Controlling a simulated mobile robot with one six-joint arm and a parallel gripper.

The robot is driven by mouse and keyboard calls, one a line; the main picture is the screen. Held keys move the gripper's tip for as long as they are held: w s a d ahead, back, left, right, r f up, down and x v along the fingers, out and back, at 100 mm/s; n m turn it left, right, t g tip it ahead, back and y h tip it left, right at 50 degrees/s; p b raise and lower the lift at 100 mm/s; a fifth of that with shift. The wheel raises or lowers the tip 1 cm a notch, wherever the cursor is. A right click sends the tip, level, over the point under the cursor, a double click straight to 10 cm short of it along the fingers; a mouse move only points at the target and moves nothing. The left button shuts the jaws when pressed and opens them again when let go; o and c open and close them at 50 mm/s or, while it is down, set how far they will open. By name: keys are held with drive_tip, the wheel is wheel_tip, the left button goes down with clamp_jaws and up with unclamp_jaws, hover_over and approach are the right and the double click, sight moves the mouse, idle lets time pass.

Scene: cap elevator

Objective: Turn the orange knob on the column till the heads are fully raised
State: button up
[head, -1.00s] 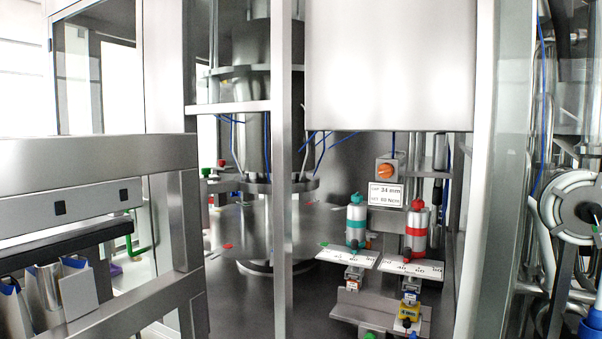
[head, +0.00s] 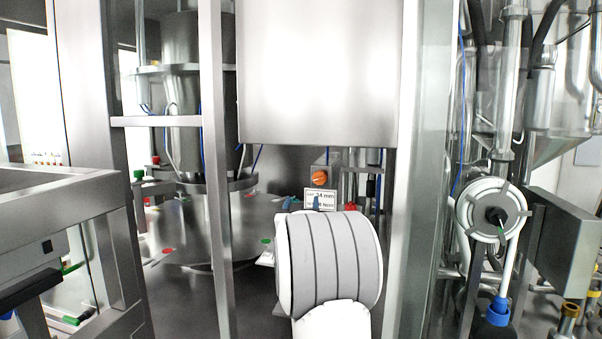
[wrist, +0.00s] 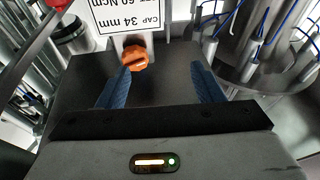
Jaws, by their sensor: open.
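The orange knob (head: 319,178) sits on a small grey box on the column, above a white label. My wrist and arm hide the teal-banded and red-banded heads and most of the scale plates.
A steel post (head: 216,180) stands left of my arm and a wide frame upright (head: 415,200) stands right. A large steel panel (head: 318,75) hangs above the knob. The label (wrist: 125,16) reads upside down in the wrist view. A red part (wrist: 68,28) is at upper left there.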

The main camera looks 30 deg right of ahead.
sight(319, 180)
drive_tip(key=w+d+r+h+p, duration=0.1)
drive_tip(key=d, duration=0.1)
drive_tip(key=w+d+r+m+p, duration=0.1)
drive_tip(key=d+r, duration=0.1)
drive_tip(key=d, duration=0.1)
drive_tip(key=w+d+r+h+p, duration=0.1)
drive_tip(key=d, duration=0.2)
drive_tip(key=shift+r+g+h+p, duration=0.3)
drive_tip(key=shift+r+p, duration=0.05)
drive_tip(key=shift+w+d+r, duration=0.15)
drive_tip(key=shift+w+d, duration=0.25)
drive_tip(key=shift+d, duration=0.05)
